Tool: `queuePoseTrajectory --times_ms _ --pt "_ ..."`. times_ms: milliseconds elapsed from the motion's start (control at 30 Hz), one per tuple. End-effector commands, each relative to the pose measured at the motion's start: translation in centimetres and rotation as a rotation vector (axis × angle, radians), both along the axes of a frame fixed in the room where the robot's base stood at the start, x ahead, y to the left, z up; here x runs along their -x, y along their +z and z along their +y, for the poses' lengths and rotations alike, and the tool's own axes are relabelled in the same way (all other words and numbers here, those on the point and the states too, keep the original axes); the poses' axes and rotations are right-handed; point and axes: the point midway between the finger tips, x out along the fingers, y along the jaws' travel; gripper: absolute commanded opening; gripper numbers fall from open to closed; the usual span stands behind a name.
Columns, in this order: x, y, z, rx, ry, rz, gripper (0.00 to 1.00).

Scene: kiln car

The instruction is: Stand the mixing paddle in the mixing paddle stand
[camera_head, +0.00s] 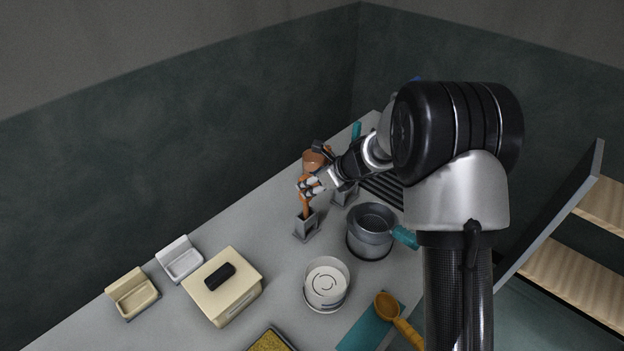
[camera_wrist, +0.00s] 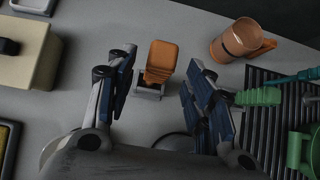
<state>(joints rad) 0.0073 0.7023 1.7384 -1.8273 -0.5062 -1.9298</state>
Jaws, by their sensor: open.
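The orange-brown mixing paddle (camera_head: 306,209) stands about upright with its lower end in the small grey mixing paddle stand (camera_head: 306,230). In the wrist view the paddle's broad orange top (camera_wrist: 162,55) rises above the stand (camera_wrist: 149,92), which is partly hidden behind it. My gripper (camera_head: 311,186) is at the paddle's upper part, and its fingers hide some of it in the head view. In the wrist view my gripper (camera_wrist: 160,70) is open, with one finger on each side of the paddle and visible gaps between.
A copper mug (camera_head: 313,160) stands close behind my gripper. A grey pot (camera_head: 370,232), a white round container (camera_head: 326,282) and an orange scoop (camera_head: 388,306) are nearer. A cream lidded box (camera_head: 222,287) is left. A dark slatted rack (camera_wrist: 270,125) lies right of the stand.

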Motion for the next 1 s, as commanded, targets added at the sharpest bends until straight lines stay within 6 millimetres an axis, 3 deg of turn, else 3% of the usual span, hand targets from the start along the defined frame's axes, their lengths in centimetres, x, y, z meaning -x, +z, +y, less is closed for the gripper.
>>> queuePoseTrajectory --times_ms 33,1000 --pt "0.1 -1.4 -0.1 0.0 0.0 0.0 0.48" --pt "2.0 1.7 -1.9 0.001 0.0 0.001 0.48"
